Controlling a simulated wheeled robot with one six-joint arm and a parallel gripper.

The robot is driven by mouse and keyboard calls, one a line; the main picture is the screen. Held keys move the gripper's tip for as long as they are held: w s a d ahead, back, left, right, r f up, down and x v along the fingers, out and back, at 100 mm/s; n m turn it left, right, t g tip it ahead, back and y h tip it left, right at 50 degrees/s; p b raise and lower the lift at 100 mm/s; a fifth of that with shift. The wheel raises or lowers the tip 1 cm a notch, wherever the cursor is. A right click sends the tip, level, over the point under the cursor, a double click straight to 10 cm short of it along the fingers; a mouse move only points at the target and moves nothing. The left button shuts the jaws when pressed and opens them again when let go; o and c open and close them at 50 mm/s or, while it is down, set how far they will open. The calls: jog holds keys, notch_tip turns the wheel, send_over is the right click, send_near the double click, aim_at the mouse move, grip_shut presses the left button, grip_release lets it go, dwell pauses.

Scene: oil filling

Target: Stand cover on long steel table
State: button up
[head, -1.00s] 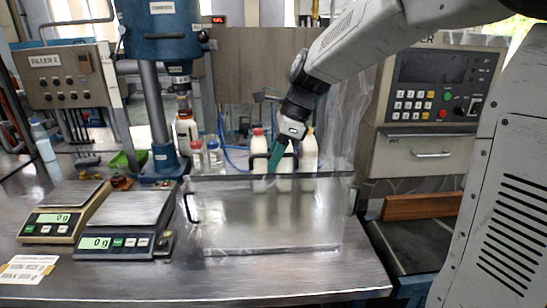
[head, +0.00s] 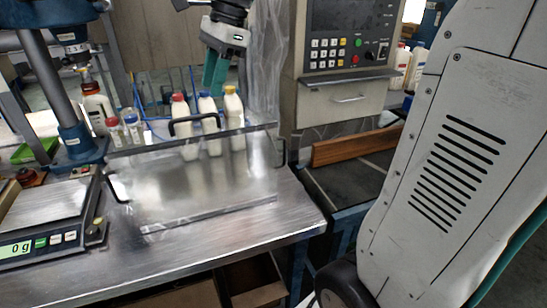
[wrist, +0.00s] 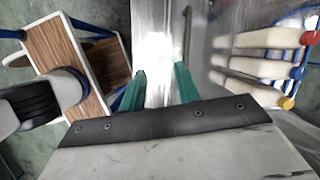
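The cover (head: 200,185) is a clear panel with dark handles at its top and sides. It is on the long steel table (head: 215,245), its lower edge near the front; the panel looks upright or slightly tilted, I cannot tell exactly. Its top handle (head: 194,124) is free of my gripper. My gripper (head: 215,78) has green fingers and is above and behind the cover's top edge. In the wrist view my gripper (wrist: 162,85) shows two fingers apart with nothing held between them. A dark handle (wrist: 187,35) shows beyond them.
Bottles with red, blue and yellow caps (head: 232,115) stand close behind the cover. A scale (head: 45,215) sits to its left. A control panel (head: 345,38) and a wooden board (head: 355,145) are to the right. Open shelving lies under the table.

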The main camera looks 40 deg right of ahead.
jog(key=s+f+n+h, duration=0.1)
jog(key=s+f+n, duration=0.4)
jog(key=s+n, duration=0.4)
jog(key=s+f+n+h, duration=0.2)
jog(key=s+f+n, duration=0.4)
jog(key=s, duration=0.8)
jog(key=n, duration=0.3)
jog(key=shift+s+f+n+h, duration=0.2)
jog(key=shift+s+n+h, duration=0.05)
jog(key=shift+n+h, duration=0.05)
